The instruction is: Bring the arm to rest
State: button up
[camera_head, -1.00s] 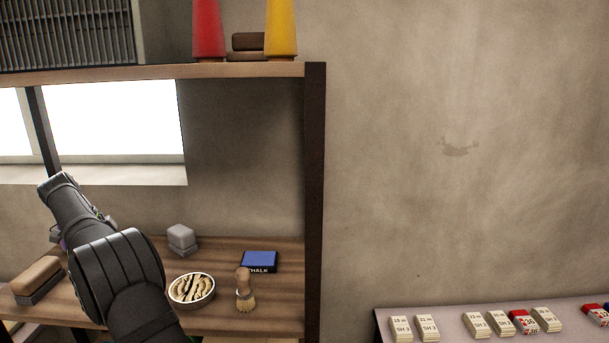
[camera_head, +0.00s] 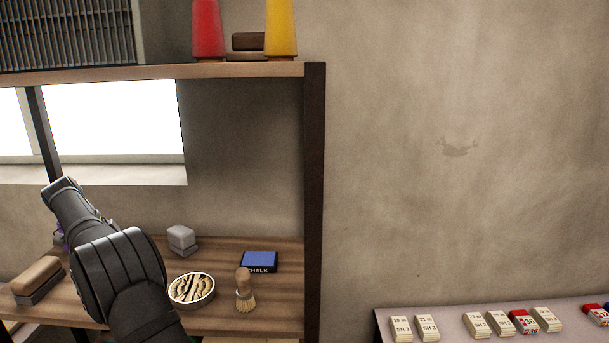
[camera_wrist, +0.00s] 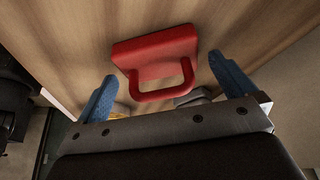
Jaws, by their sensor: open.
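Ahead of the fingers, a red block with a loop handle (camera_wrist: 165,62) rests on a wooden surface (camera_wrist: 215,20). I cannot tell the exact gap between it and the fingers. In the head view my dark arm (camera_head: 115,270) is raised at the lower left in front of the shelf, and the gripper itself is hidden. No cloth can be made out in either view.
The wooden shelf (camera_head: 280,315) holds a brush with a wooden back (camera_head: 38,280), a round tin (camera_head: 191,290), a blue chalk box (camera_head: 259,261), a small brush (camera_head: 244,290) and a grey block (camera_head: 181,239). A dark post (camera_head: 315,200) stands right of it. Several cards lie on a ledge (camera_head: 450,322).

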jog(key=shift+w+d+f, duration=0.1)
jog(key=shift+d+f, duration=0.05)
jog(key=shift+f, duration=0.25)
notch_tip(320, 180, up, 4)
jog(key=shift+d+r, duration=0.1)
jog(key=shift+r, duration=0.15)
jog(key=w+d+r, duration=0.2)
jog(key=d+r, duration=0.5)
jog(key=d, duration=0.4)
jog(key=s+a+r+n+t+y, duration=0.1)
jog(key=s+a+r+n, duration=0.2)
jog(key=s, duration=0.5)
jog(key=s+a+n+t+y, duration=0.1)
jog(key=s+a+n+y, duration=0.1)
jog(key=s+a+n, duration=0.5)
jog(key=s+d+n+y, duration=0.1)
jog(key=s+d+n, duration=0.1)
jog(key=s, duration=0.6)
jog(key=s+d+n+y, duration=0.1)
jog(key=s+d+n, duration=0.1)
jog(key=s+n, duration=0.3)
jog(key=shift+s+d+f+y, duration=0.3)
jog(key=shift+s+f, duration=0.1)
jog(key=shift+s, duration=1.05)
